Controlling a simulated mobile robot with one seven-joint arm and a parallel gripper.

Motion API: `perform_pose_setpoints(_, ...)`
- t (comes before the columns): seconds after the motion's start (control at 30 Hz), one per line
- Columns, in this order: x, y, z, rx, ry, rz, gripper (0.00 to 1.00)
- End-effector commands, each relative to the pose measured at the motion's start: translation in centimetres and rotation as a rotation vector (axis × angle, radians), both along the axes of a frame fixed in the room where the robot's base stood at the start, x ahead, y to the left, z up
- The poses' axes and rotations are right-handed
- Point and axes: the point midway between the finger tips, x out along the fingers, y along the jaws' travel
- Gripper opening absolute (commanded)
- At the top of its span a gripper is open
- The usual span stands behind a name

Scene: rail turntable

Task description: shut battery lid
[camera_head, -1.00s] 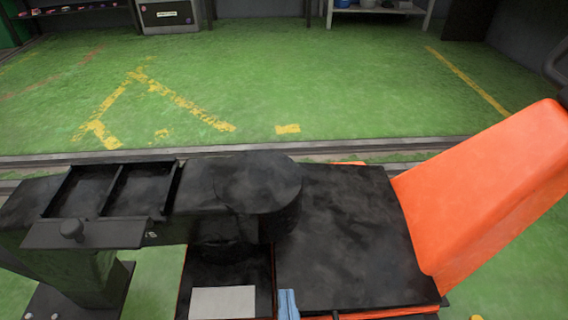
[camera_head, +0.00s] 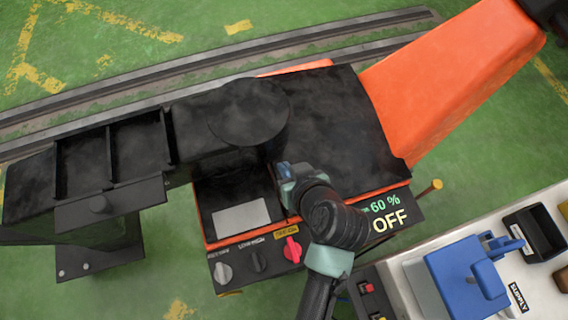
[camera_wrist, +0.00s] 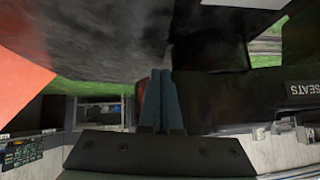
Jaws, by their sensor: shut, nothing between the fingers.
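The machine has an open box-shaped bay (camera_head: 207,191) with a pale grey plate (camera_head: 242,218) in it. To its right lies a flat black panel (camera_head: 345,130) with orange edging. No part is marked as the battery lid, and I cannot tell for certain which part it is. My gripper (camera_head: 284,171) is shut and empty, at the border between the bay and the black panel. I cannot tell if it touches either. In the wrist view my fingers (camera_wrist: 161,85) are together, with a large dark surface (camera_wrist: 90,30) close above them.
A round black drum (camera_head: 250,110) stands behind the bay, left of my gripper. A large orange body (camera_head: 440,85) slopes up at right. Knobs, including a red one (camera_head: 292,250), line the front. A blue device (camera_head: 465,280) is on a bench at lower right.

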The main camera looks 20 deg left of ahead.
Motion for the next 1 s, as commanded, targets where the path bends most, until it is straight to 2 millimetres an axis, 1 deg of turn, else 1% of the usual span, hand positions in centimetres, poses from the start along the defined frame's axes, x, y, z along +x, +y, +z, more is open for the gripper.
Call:
perform_pose_setpoints(0.03, 0.6, 0.6, -1.2, 0.001, -0.001, 0.003, 0.0)
perform_pose_setpoints(0.13, 1.5, 1.4, -2.4, 0.001, -0.001, 0.003, 0.0)
perform_pose_setpoints(0.23, 2.3, 2.1, -3.4, 0.0, -0.001, 0.002, 0.0)
perform_pose_setpoints(0.4, 3.1, 2.8, -4.2, 0.001, -0.002, 0.001, 0.0)
perform_pose_setpoints(0.8, 3.3, 2.9, -4.4, 0.001, -0.002, 0.0, 0.0)
perform_pose_setpoints(0.87, 3.2, 3.0, -4.7, 0.0, 0.0, 0.001, 0.0)
perform_pose_setpoints(1.0, 3.0, 3.2, -6.5, 0.0, 0.002, 0.002, 0.0)
